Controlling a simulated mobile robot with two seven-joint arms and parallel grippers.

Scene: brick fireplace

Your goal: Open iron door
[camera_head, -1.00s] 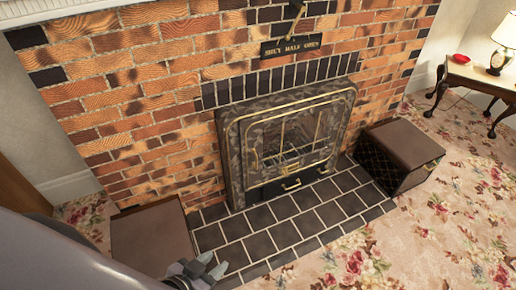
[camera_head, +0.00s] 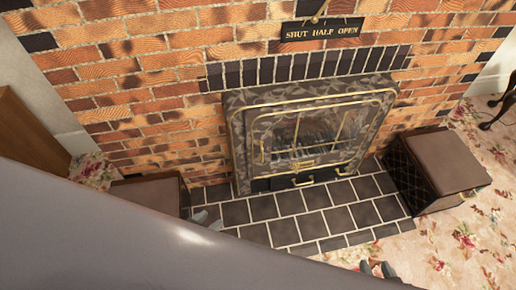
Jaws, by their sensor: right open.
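The iron door (camera_head: 285,150) is the glazed, gold-trimmed front of the dark fireplace stove (camera_head: 236,135), and it looks closed. A small gold handle (camera_head: 303,181) shows on the lower strip below the glass. My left gripper (camera_head: 207,219) is low at the left, over the hearth's left end, with its two fingertips apart and nothing seen between them. My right gripper (camera_head: 378,269) is at the bottom edge, in front of the hearth, open and empty. Both are apart from the door. My grey arm hides much of the lower left.
The dark tiled hearth (camera_head: 290,228) in front of the stove is clear. A brown box (camera_head: 440,160) stands at its right end and another (camera_head: 150,192) at its left. A sign (camera_head: 322,32) hangs above. Flowered carpet (camera_head: 455,245) is free at the right.

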